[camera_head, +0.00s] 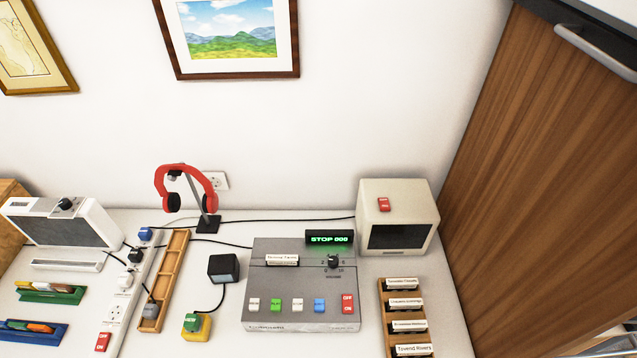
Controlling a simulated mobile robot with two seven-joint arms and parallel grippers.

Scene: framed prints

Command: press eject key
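A grey tape deck (298,285) sits on the white table, with a green display (329,239) reading "STOP 000". The small key markings are too small to read, so I cannot tell which is eject. A labelled cassette (282,260) shows in the deck's slot, left of a black volume knob (333,261). Neither gripper is in view.
A wooden cassette rack (381,318) and a beige box with a dark front (398,215) stand right of the deck.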

